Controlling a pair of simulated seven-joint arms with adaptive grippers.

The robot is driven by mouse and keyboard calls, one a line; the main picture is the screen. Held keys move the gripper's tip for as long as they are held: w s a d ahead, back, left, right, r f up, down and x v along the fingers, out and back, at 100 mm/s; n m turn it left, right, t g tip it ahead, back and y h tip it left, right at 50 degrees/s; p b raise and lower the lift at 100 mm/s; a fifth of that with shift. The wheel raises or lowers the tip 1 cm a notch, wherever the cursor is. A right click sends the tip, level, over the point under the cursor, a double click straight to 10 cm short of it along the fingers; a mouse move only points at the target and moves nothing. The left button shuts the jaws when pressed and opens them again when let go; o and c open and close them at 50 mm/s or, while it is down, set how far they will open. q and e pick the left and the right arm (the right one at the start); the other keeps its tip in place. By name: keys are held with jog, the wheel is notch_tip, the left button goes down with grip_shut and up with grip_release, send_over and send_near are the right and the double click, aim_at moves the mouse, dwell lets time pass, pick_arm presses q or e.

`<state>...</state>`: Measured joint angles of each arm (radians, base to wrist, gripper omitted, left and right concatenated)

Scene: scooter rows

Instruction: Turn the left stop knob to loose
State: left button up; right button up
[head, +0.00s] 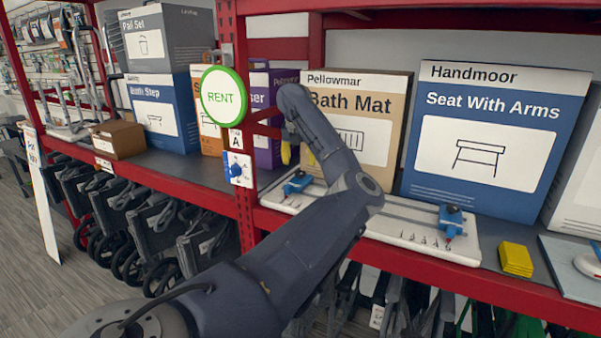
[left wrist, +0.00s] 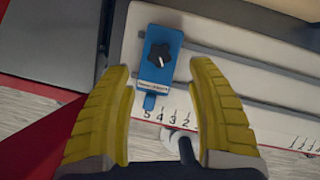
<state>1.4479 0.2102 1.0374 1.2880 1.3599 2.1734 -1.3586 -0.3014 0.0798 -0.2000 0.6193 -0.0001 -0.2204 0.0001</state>
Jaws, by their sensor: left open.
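The left stop (head: 297,185) is a blue block near the left end of a long white board (head: 400,229) on the shelf. In the left wrist view the stop (left wrist: 157,76) carries a black lobed knob (left wrist: 163,56) and a small white label too small to read. My left gripper (left wrist: 162,72) has two yellow fingers, spread apart and empty. The stop shows between and beyond the fingertips, apparently not touched. In the head view my arm mostly hides the gripper; yellow fingers (head: 287,152) show just above the stop. My right gripper is not in view.
A second blue stop (head: 452,220) sits near the board's right end. A yellow block (head: 516,259) lies to its right. Boxes, including Bath Mat (head: 383,100) and Seat With Arms (head: 492,140), stand behind. A red upright (head: 240,150) with a green-rimmed RENT sign (head: 224,96) stands left.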

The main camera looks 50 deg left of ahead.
aim_at(301, 172)
pick_arm(q)
jog(key=shift+x, duration=3.25)
jog(key=shift+c, duration=0.5)
grip_shut()
